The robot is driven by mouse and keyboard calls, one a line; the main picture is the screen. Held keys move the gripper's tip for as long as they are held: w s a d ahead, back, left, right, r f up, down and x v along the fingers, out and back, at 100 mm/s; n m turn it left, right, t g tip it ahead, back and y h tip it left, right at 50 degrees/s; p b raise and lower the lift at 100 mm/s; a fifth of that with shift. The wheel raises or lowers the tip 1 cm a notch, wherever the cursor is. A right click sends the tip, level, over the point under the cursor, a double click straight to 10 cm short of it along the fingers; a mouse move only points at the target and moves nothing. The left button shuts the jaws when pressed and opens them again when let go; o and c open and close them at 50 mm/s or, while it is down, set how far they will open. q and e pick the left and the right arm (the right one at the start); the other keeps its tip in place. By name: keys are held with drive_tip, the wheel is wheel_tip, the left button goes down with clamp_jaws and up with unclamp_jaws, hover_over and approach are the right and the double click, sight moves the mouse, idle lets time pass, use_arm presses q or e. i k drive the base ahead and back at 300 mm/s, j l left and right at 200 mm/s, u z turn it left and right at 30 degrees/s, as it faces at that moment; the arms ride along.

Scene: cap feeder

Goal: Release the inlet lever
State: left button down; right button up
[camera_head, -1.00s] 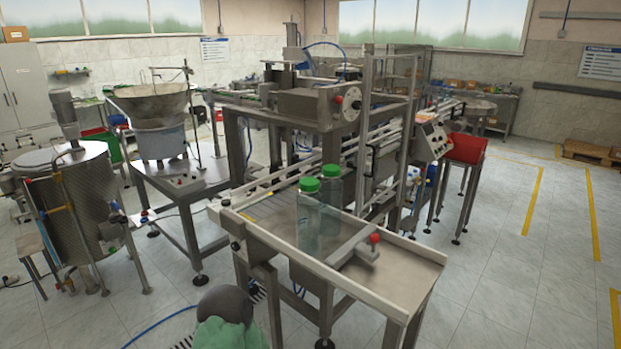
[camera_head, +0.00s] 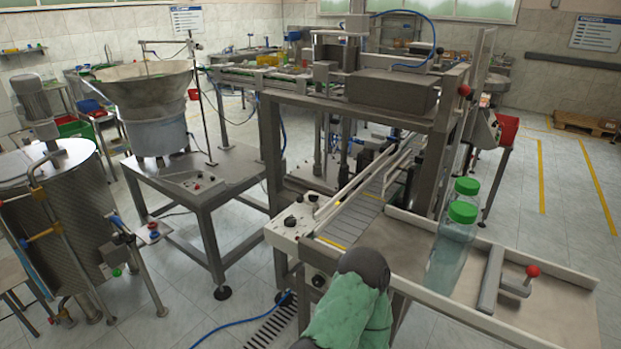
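A lever with a red ball knob (camera_head: 532,271) stands on the inlet table (camera_head: 570,305) at the right. A grey metal bar (camera_head: 491,280) lies across the table beside it and looks joined to the lever. Two clear bottles with green caps (camera_head: 450,245) stand upright just left of the bar, at the conveyor end. A dark rounded part with a green cover, which looks like part of my own arm, shows at bottom centre. No gripper fingers are in view. I cannot tell from the picture whether the lever is engaged.
A conveyor (camera_head: 360,215) runs back under the machine frame (camera_head: 445,150). A side table (camera_head: 235,170) carries the bowl feeder (camera_head: 150,100). A steel tank (camera_head: 60,200) stands at left. Floor is open at front left and far right.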

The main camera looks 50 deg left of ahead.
sight(300, 199)
drive_tip(key=k+j, duration=0.1)
drive_tip(key=j, duration=0.35)
drive_tip(key=k+j, duration=0.1)
drive_tip(key=j, duration=0.35)
drive_tip(key=k+j, duration=0.1)
drive_tip(key=j, duration=0.35)
drive_tip(key=k+j, duration=0.1)
drive_tip(key=j, duration=0.35)
drive_tip(key=k+j, duration=0.1)
drive_tip(key=j, duration=0.35)
drive_tip(key=z, duration=0.05)
